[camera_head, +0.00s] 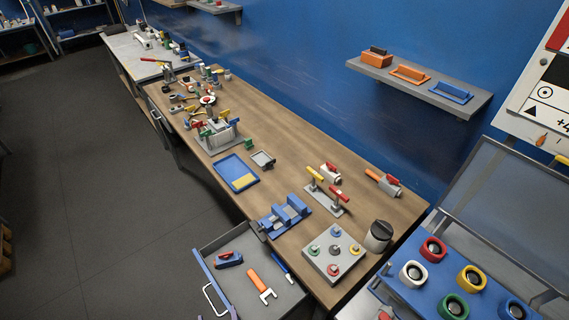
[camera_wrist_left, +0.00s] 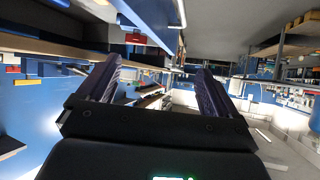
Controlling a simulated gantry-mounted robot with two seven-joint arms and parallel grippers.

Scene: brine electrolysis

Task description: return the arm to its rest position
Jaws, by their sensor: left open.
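My left gripper (camera_wrist_left: 157,88) shows in the left wrist view, its two dark fingers spread wide apart. Nothing is between the fingers. Behind them the room shows tilted, with shelves and blue walls, and no object touches the fingers. I cannot make out either arm clearly in the head view. My right gripper is in neither view.
A long wooden workbench (camera_head: 290,130) holds a blue tray (camera_head: 229,174), a blue vise (camera_head: 285,216), valves and a grey plate with coloured knobs (camera_head: 335,254). An open drawer (camera_head: 262,300) holds tools. A wall shelf (camera_head: 420,88) is at right. The floor (camera_head: 80,180) at left is clear.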

